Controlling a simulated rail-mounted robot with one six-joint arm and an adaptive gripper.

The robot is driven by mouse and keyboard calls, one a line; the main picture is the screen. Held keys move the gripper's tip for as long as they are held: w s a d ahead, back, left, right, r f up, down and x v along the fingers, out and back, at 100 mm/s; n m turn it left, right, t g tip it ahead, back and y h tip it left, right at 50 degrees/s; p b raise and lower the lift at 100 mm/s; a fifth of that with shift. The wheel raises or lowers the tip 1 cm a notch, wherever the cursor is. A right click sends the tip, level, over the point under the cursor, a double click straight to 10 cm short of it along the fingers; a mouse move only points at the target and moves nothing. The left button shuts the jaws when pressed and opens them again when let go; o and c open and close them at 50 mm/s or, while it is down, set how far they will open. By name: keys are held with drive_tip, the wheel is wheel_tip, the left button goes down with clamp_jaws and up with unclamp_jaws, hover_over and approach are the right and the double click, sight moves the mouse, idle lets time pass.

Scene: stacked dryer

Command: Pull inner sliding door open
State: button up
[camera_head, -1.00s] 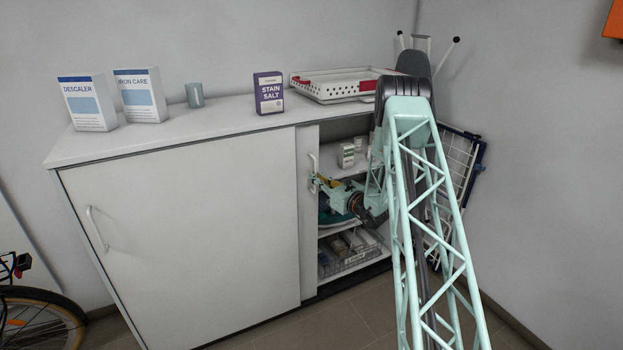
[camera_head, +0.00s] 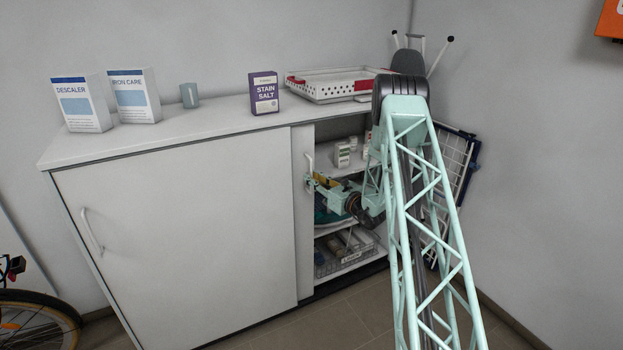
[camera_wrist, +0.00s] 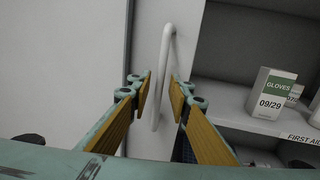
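The inner sliding door (camera_head: 302,215) is a narrow pale strip showing at the right edge of the white outer door (camera_head: 180,230). Its upright white bar handle (camera_wrist: 162,80) shows large in the wrist view and small in the head view (camera_head: 309,165). My gripper (camera_wrist: 161,88) has its two orange-padded fingers on either side of the bar, with a small gap visible on each side. It is open around the handle, not visibly clamped. In the head view my gripper (camera_head: 313,182) is at the handle, partly hidden by my arm.
Right of the door the cabinet stands open, with a gloves box (camera_wrist: 271,93) on a shelf and a wire basket (camera_head: 345,252) below. A stain salt box (camera_head: 264,93) and a white tray (camera_head: 330,86) stand on top. A folded rack (camera_head: 455,165) leans at the right.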

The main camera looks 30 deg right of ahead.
drive_tip(key=s+d, duration=0.1)
drive_tip(key=s, duration=1)
idle(0.3)
